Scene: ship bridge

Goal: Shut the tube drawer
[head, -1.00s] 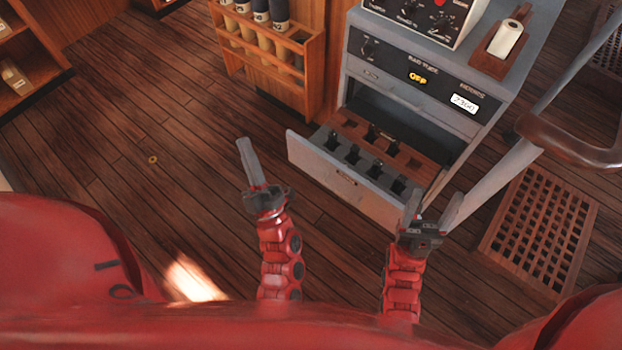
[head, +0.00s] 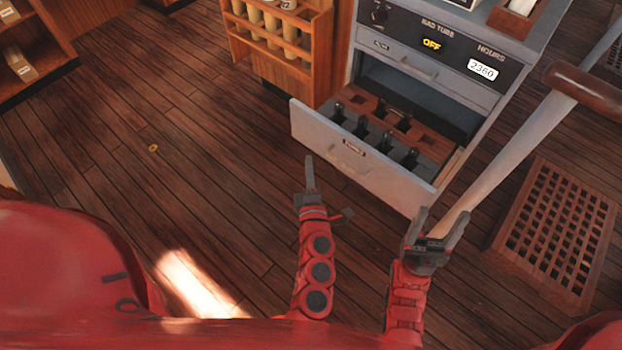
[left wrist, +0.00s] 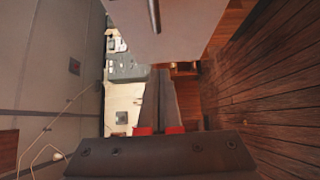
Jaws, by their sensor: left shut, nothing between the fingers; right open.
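The tube drawer (head: 335,158) is pulled out from the lower part of the grey cabinet (head: 470,104). Its front carries a handle and a small label, and several dark tubes stand in the brown rack (head: 432,143) inside. My left gripper (head: 310,160) is shut and empty, pointing at the drawer front from the near side, left of the handle; I cannot tell whether it touches. In the left wrist view its shut fingers (left wrist: 160,100) show below a pale panel with a dark bar. My right gripper (head: 438,222) is open and empty, near the drawer's right front corner.
A wooden rack (head: 285,45) with several cylinders stands left of the cabinet. A pale rail (head: 520,140) with a brown end runs close to the right of the drawer. A wooden floor grate (head: 560,228) lies at right. The plank floor at left is mostly clear.

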